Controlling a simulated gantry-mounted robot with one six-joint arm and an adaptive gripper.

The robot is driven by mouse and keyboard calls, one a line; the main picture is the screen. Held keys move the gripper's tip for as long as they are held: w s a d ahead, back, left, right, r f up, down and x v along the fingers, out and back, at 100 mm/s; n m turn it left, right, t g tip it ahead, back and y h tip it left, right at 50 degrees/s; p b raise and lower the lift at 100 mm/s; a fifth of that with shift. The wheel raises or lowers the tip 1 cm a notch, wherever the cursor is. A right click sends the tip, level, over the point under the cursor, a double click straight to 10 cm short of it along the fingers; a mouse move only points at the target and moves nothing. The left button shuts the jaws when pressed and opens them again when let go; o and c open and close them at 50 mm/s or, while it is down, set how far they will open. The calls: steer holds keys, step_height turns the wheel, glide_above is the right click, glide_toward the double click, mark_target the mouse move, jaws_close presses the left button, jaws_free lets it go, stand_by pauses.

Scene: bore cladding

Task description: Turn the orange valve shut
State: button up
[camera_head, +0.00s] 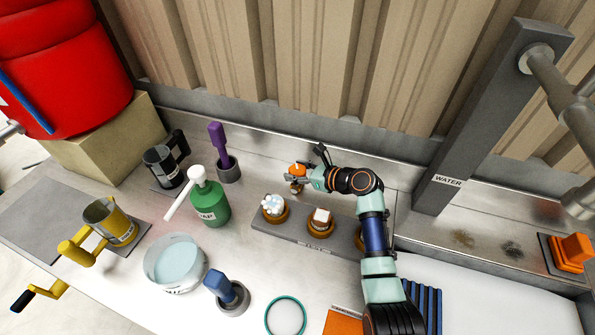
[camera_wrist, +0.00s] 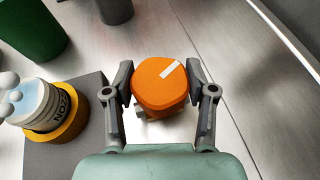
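The orange valve knob (camera_wrist: 160,84) is a rounded square cap with a white stripe across one side of its top. It sits between the two fingers of my gripper (camera_wrist: 160,82) in the wrist view, with a pad against each side and no clear gap. In the head view, the knob (camera_head: 298,170) shows small at the back of the bench, with my gripper (camera_head: 299,178) around it. The fingers partly hide its lower part and its mount.
A grey holder block (camera_head: 275,232) with several orange-ringed sockets stands close in front. A green bottle (camera_head: 209,203) and a purple-handled tool (camera_head: 218,140) are to the left. A grey post labelled WATER (camera_head: 466,150) rises on the right, before an orange block on a plate (camera_head: 571,250).

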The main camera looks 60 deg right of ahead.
steer(key=c, duration=0.4)
steer(key=shift+o, duration=0.2)
steer(key=m+h+p, duration=0.1)
steer(key=p, duration=0.3)
steer(key=shift+a+r, duration=0.1)
steer(key=shift+r, duration=0.3)
steer(key=m+h+p, duration=0.1)
steer(key=p, duration=0.3)
steer(key=shift+r+g, duration=0.15)
steer(key=shift+g, duration=0.25)
steer(key=m+g+h+p, duration=0.1)
steer(key=m+h+p, duration=0.1)
steer(key=p, duration=0.4)
steer(key=shift+m+h+p, duration=0.3)
steer(key=shift+h, duration=0.1)
steer(key=shift+f+m+g+h+p, duration=0.4)
steer(key=shift+m+g+h+p, duration=0.1)
steer(key=shift+p, duration=0.55)
steer(key=shift+f, duration=0.15)
steer(key=o, duration=1.2)
steer(key=shift+c, duration=0.2)
